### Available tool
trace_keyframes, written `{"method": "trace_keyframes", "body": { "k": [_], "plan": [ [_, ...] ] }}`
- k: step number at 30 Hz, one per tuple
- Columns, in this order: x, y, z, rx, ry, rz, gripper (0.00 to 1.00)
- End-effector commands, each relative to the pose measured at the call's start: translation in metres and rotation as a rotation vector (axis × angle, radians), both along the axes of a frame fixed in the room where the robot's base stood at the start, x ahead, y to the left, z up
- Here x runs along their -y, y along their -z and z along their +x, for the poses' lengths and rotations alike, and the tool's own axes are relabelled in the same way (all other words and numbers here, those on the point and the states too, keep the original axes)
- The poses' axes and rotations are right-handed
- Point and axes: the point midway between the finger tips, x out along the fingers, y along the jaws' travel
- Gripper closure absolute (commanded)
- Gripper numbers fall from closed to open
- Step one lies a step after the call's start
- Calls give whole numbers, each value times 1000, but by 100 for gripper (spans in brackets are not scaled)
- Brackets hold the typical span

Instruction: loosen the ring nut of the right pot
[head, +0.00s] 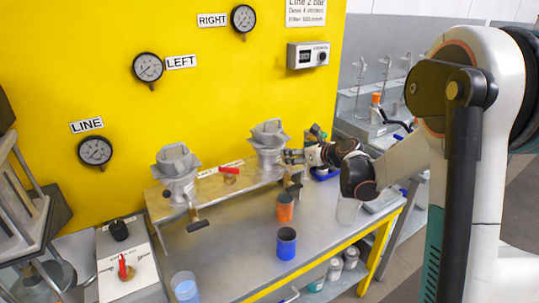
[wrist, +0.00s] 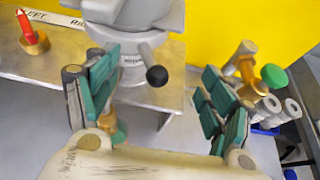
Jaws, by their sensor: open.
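The right pot (head: 268,160) is grey metal and stands at the right end of the raised shelf by the yellow wall. Its lobed grey top, which looks like the ring nut (head: 269,132), is in view. In the wrist view the pot (wrist: 135,70) is cut off by the top edge, with a grey lobed part (wrist: 135,14) above. A black ball knob (wrist: 156,76) sticks out in front of it. My gripper (head: 287,157) is at the pot's right side. In the wrist view its green-padded fingers (wrist: 165,100) are spread apart with nothing between them; I cannot tell whether they touch the pot.
The left pot (head: 177,178) stands on the same shelf. A red-handled valve (head: 230,172) sits between the pots. An orange cup (head: 285,207), a blue cup (head: 286,244) and a clear beaker (head: 347,210) stand on the bench below. A control box (head: 308,56) hangs above.

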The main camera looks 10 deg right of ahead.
Motion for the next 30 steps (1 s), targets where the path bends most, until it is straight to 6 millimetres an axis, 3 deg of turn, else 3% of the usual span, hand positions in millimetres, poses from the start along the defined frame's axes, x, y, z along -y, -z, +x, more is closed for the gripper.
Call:
{"method": "trace_keyframes", "body": {
  "k": [18,30],
  "plan": [
    [19,-27,-55,0,0,0,25],
    [20,-27,-58,0,0,0,25]
  ]
}}
